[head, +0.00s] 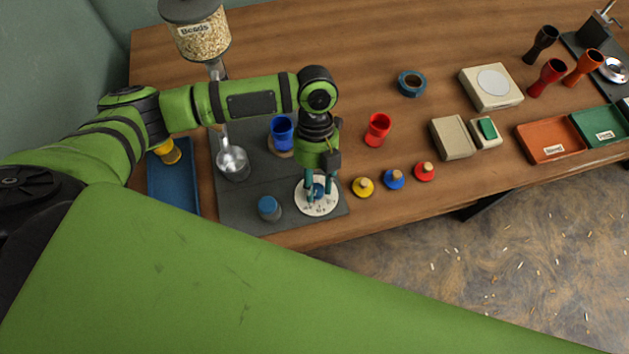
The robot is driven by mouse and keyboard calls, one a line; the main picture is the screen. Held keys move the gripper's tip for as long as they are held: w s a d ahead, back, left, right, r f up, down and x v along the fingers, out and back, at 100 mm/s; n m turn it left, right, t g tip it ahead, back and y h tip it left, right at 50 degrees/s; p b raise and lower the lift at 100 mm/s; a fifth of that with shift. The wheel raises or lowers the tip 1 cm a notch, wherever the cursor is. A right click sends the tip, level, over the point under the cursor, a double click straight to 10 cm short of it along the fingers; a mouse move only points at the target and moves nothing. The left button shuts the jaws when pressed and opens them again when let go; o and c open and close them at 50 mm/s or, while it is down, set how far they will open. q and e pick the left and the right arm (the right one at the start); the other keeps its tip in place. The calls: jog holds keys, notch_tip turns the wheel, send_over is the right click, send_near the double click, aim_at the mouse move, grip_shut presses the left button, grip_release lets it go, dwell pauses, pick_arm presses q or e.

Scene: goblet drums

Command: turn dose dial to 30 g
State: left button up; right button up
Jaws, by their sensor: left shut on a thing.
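The dose dial (327,206) is a white disc with dark marks and a blue knob at its middle, on the front right part of a dark grey base plate (246,207). My left gripper (319,194) reaches down from above and is shut on the blue knob. The fingers hide part of the knob, and the marks are too small to read. A bead hopper (204,38) labelled "Beads" stands at the back of the plate, with a metal cup (233,163) below it. My right gripper is not in view.
A blue goblet (282,131) and a blue-topped button (269,207) are on the plate. Yellow, blue and red knobbed lids (394,179) and a red goblet (378,129) stand right of my gripper. A blue tray (173,192) lies left. Orange and green trays are far right.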

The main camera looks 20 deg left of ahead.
pick_arm(q)
jog(key=shift+d+r+m+y+b, duration=0.15)
jog(key=shift+m+y, duration=0.15)
jog(key=shift+m, duration=0.55)
jog(key=shift+d+m+y+b, duration=0.15)
jog(key=shift+m+y, duration=0.15)
jog(key=shift+m, duration=0.55)
jog(key=shift+s, duration=0.1)
jog(key=o, duration=1.1)
jog(key=shift+s, duration=0.15)
jog(key=shift+a, duration=0.1)
jog(key=v, duration=1.2)
jog(key=shift+d, duration=0.2)
